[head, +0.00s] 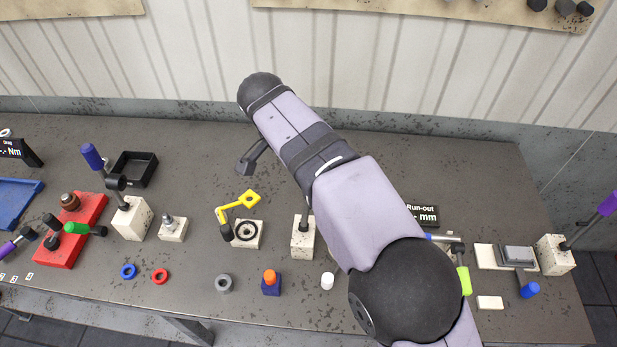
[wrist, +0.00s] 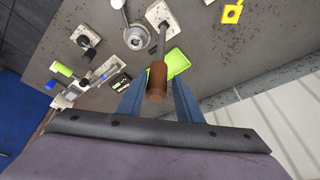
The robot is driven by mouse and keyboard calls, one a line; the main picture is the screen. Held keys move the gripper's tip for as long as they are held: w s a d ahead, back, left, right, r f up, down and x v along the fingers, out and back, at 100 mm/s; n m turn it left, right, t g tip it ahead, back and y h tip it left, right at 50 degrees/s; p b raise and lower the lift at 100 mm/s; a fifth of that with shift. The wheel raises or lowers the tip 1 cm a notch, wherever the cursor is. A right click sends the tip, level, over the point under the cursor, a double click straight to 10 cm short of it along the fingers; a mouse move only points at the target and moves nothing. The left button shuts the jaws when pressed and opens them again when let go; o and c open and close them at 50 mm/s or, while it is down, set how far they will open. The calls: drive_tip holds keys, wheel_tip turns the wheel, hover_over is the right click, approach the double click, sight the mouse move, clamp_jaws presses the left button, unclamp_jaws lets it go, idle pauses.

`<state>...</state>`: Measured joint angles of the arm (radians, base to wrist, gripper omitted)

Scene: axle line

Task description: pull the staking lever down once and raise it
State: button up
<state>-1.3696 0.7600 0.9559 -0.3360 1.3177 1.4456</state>
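The lever with a brown handle (wrist: 157,80) shows in the wrist view. Its grey rod rises from a white block (wrist: 160,13). This looks like the staking lever, though nothing readable labels it. In the head view the white block (head: 302,243) stands mid-table, with the handle hidden behind my arm. My gripper (wrist: 157,88) has its two blue fingers apart, one on each side of the handle, with a visible gap on both sides. I cannot tell how deep the handle sits between them.
A yellow-handled fixture (head: 247,199) stands left of the block. A green tray (wrist: 177,62) lies beyond the handle. The run-out display (head: 421,215) is right of my arm. The wall is close behind the table.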

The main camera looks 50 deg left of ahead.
drive_tip(key=shift+b+v, duration=0.4)
drive_tip(key=shift+v, duration=1.95)
drive_tip(key=w+d+f+m+g+b, duration=0.1)
drive_tip(key=w+d+m+g, duration=0.1)
drive_tip(key=w+d, duration=0.85)
drive_tip(key=w+d+f+b, duration=0.1)
drive_tip(key=w+d+f, duration=0.2)
drive_tip(key=d, duration=0.3)
drive_tip(key=w+d+f+n+b, duration=0.1)
drive_tip(key=w+d+f, duration=0.1)
drive_tip(key=d, duration=0.4)
drive_tip(key=w+d+f+b, duration=0.1)
drive_tip(key=w+d+f, duration=0.2)
drive_tip(key=d, duration=0.3)
drive_tip(key=s+d+f+g+b, duration=0.1)
drive_tip(key=d+f, duration=0.2)
drive_tip(key=d, duration=0.4)
drive_tip(key=s+d+f+b, duration=0.1)
drive_tip(key=s+d+f, duration=0.15)
drive_tip(key=d, duration=0.45)
drive_tip(key=s+d+f+n+g+b, duration=0.1)
drive_tip(key=s+d+f, duration=0.8)
drive_tip(key=s+d, duration=0.2)
wheel_tip(320, 180, down, 14)
drive_tip(key=b, duration=1.5)
drive_tip(key=shift+w+f+h, duration=0.15)
drive_tip(key=shift+w+h, duration=0.1)
drive_tip(key=shift+h, duration=0.05)
